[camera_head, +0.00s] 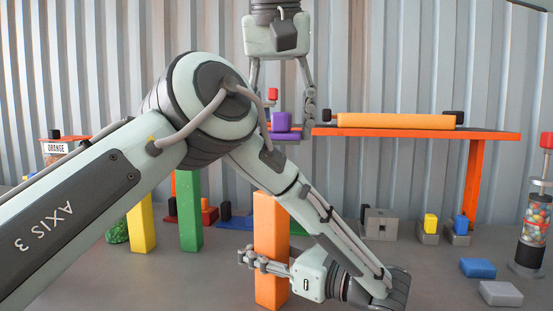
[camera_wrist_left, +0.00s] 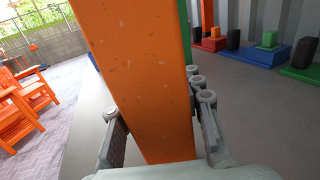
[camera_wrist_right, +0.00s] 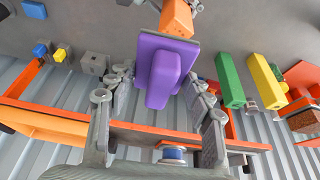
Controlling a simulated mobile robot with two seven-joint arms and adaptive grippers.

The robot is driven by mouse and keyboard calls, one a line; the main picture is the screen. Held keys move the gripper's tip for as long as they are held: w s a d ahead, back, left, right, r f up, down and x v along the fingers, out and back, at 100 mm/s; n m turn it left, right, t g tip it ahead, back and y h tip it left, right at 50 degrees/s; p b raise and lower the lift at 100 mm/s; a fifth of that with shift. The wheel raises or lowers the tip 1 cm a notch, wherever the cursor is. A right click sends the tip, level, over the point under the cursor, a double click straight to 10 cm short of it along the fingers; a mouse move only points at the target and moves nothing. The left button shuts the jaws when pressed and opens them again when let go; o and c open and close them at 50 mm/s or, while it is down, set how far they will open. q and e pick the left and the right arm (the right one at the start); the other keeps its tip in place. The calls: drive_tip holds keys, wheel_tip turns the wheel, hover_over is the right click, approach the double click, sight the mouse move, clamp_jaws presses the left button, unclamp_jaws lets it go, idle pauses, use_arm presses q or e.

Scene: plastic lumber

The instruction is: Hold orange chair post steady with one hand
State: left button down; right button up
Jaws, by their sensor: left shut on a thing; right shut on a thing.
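The orange post (camera_head: 270,225) stands upright on the grey floor or work surface. My left gripper (camera_head: 266,264) is shut around its lower part, with a finger on each side. In the left wrist view the orange post (camera_wrist_left: 145,80) fills the middle between the fingers. My right gripper (camera_head: 282,112) points down above the post and is shut on a purple block with a flat plate (camera_head: 281,124). In the right wrist view the purple block (camera_wrist_right: 163,75) sits between the fingers, with the orange post (camera_wrist_right: 177,18) beyond it. The purple piece is apart from the post top.
Green (camera_head: 189,212) and yellow (camera_head: 141,225) posts stand left of the orange one. An orange bar (camera_head: 396,121) lies on an orange-edged shelf (camera_head: 487,135) at right. Small blue (camera_head: 478,267) and grey (camera_head: 500,293) blocks and a clear jar (camera_head: 535,215) stand at right.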

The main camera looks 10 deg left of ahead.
drive_tip(key=shift+f, duration=0.2)
drive_tip(key=shift+f, duration=3.8)
drive_tip(key=shift+w+a+f, duration=0.15)
drive_tip(key=shift+a, duration=0.1)
drive_tip(key=shift+c, duration=0.5)
drive_tip(key=a, duration=0.1)
drive_tip(key=w+a, duration=0.1)
drive_tip(key=a, duration=0.1)
drive_tip(key=shift+w, duration=0.1)
drive_tip(key=shift+d, duration=0.4)
drive_tip(key=shift+s+d, duration=0.3)
drive_tip(key=shift+d, duration=0.25)
drive_tip(key=shift+s+d, duration=0.3)
drive_tip(key=shift+d, duration=0.25)
drive_tip(key=r, duration=0.3)
drive_tip(key=shift+s+d+r, duration=0.1)
drive_tip(key=shift+s+d, duration=0.05)
drive_tip(key=shift+d, duration=0.05)
drive_tip(key=shift+r, duration=2.5)
